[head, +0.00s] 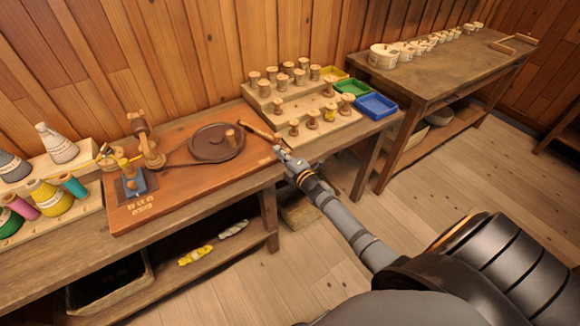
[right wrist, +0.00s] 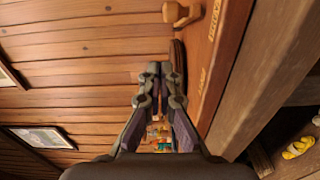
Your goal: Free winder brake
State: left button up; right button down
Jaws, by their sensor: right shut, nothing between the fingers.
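The winder stands on a red-brown board (head: 180,184). It has a dark wheel (head: 213,147) with an upright wooden knob, joined by a belt to a wooden post (head: 142,140) at the left. A wooden-handled lever (head: 258,131) lies by the board's right end, probably the brake. My right gripper (head: 279,151) is shut and empty at the board's right edge, just in front of the lever's end. In the right wrist view, its closed fingertips (right wrist: 160,70) are apart from a wooden handle (right wrist: 182,12), which may be the lever. My left gripper is not in view.
A stepped rack of spools (head: 320,128) stands right of the board, with a blue tray (head: 376,106) and other trays. Yarn cones (head: 57,145) stand at the left. A second table (head: 437,72) holds several white cups. Open floor lies in front.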

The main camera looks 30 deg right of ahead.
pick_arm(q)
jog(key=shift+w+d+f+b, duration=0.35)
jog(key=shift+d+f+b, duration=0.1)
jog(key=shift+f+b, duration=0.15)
pick_arm(e)
jog(key=s+d, duration=0.3)
jog(key=s, duration=0.3)
jog(key=shift+f, duration=0.45)
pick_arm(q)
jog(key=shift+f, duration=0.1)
pick_arm(e)
jog(key=shift+s+r, duration=0.1)
jog(key=shift+s, duration=0.05)
